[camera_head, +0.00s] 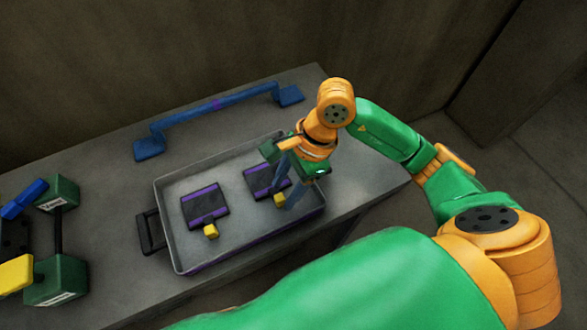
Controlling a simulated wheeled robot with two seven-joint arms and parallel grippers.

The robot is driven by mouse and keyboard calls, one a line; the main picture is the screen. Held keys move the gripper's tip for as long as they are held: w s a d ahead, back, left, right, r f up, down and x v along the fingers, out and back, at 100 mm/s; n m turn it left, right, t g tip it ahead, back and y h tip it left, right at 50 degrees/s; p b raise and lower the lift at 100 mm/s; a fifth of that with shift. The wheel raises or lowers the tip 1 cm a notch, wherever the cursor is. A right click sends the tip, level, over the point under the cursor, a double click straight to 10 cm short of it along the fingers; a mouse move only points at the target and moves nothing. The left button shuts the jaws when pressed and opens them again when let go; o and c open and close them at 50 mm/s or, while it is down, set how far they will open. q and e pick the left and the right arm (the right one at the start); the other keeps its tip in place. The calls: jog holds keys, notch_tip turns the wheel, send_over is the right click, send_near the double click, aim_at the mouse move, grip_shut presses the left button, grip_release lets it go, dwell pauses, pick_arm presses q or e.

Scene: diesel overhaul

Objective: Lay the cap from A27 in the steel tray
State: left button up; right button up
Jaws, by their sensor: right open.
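The steel tray (168,225) lies on the grey bench in the middle of the view. Inside it are two dark plates with purple edges, a left one (206,206) and a right one (262,182). A small yellow block (211,231) sits at the near edge of the left plate, and another yellow block (279,199) is near the right plate. My right gripper (284,193) points down into the tray's right part, its open fingers around or beside that right yellow block. I cannot tell whether they touch it. No A27 label is readable. My left gripper is not in view.
A blue bar with flat feet (213,106) lies behind the tray. At the left edge, green blocks with white labels (60,192) (58,284) stand with a dark rod between them, near blue and yellow parts (15,273). The tray has a black handle (147,233) at its left.

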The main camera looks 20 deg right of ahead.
jog(key=v, duration=0.9)
jog(key=shift+d+r+b, duration=0.15)
jog(key=shift+r+b, duration=0.15)
